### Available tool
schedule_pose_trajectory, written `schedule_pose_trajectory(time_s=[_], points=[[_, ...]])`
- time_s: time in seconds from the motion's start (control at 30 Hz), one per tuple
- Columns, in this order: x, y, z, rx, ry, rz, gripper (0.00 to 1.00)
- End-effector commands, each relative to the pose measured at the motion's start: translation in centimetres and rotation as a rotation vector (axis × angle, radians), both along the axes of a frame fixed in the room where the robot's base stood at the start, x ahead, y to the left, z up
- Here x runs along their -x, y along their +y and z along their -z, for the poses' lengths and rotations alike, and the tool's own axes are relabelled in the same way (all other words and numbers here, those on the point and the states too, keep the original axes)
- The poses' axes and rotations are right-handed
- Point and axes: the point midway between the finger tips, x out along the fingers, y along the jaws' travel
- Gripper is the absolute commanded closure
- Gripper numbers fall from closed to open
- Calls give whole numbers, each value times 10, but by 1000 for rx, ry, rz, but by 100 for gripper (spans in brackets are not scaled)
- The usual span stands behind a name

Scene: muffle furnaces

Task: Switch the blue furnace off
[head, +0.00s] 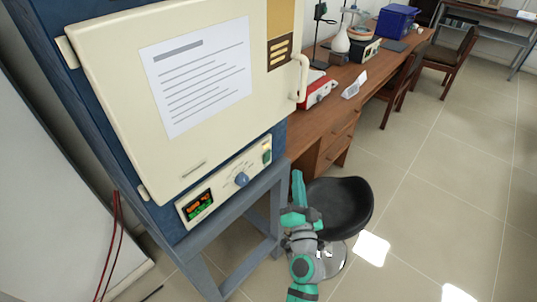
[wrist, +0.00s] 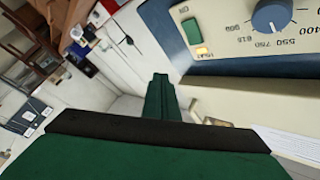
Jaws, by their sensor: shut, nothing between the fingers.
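The blue furnace (head: 62,75) stands at the left with its cream door (head: 110,85) shut. Its control panel (head: 222,184) has a lit display (head: 198,204) with orange and green digits, a blue knob (head: 242,179) and a green switch (head: 267,156) at the right end. In the wrist view the green switch (wrist: 191,31) is close, with a lit amber lamp (wrist: 201,50) beside it and part of the knob (wrist: 270,15). My gripper (head: 297,178) is right of and below the panel, apart from it. In the wrist view its green fingers (wrist: 160,95) are shut and empty.
A black stool (head: 340,205) stands just right of my arm. A wooden bench (head: 325,125) with lab devices runs back along the wall. The furnace sits on a blue-grey metal stand (head: 262,190). Tiled floor (head: 450,200) at the right is clear.

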Motion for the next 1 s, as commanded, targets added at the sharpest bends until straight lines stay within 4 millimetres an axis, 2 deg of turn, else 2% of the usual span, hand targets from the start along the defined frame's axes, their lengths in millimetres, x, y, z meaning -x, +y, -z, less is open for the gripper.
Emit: schedule_pose_trajectory(time_s=[0.6,1.0], points=[[-41,55,-9,1,0,0,100],[-49,67,-10,0,-1,-1,100]])
